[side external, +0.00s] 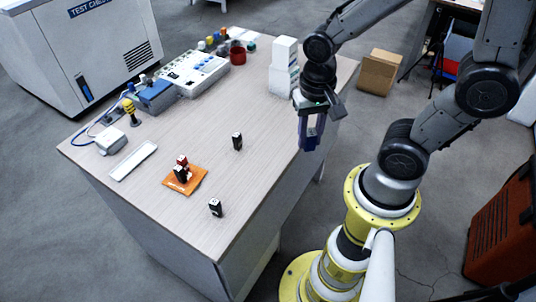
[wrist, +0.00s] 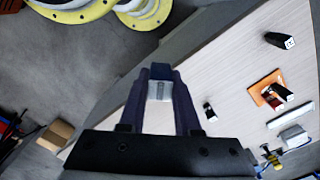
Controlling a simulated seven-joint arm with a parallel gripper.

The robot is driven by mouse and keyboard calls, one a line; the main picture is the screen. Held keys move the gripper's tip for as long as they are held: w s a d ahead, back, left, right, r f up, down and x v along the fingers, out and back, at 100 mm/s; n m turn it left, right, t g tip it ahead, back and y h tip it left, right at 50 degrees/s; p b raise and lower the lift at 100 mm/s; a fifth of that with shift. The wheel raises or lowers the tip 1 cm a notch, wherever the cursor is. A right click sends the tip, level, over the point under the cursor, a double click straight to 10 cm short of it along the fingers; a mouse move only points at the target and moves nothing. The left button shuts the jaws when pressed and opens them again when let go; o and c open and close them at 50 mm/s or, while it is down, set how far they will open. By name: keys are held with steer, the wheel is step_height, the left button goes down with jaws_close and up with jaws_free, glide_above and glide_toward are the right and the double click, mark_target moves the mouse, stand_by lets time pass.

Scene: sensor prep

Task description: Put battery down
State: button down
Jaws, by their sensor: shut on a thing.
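My gripper (side external: 312,143) hangs high near the table's right edge in the side view, pointing down. In the wrist view my gripper (wrist: 160,80) is shut on a small pale-faced thing (wrist: 160,91), apparently the battery; the fingers hide most of it. An orange pad (side external: 198,188) lies on the table with black and red upright blocks (side external: 182,172) on it. It also shows in the wrist view (wrist: 256,93). Two similar black blocks with pale tops stand apart on the table, one behind (side external: 237,141) and one in front (side external: 215,207).
A white strip tray (side external: 133,161) lies left of the pad. A white box (side external: 111,141), yellow-topped button (side external: 131,111), blue box (side external: 157,96), control panel (side external: 194,71), red cup (side external: 238,55) and white stacked boxes (side external: 284,67) line the back. The table's right middle is bare.

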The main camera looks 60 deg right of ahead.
steer(key=w+f, duration=0.3)
steer(key=w, duration=0.2)
glide_above(268, 162)
steer(key=f, duration=0.5)
steer(key=shift+s, duration=0.2)
steer(key=shift+w+f, duration=0.2)
steer(key=shift+f, duration=1.6)
steer(key=c, duration=0.6)
jaws_free()
steer(key=shift+f, duration=0.15)
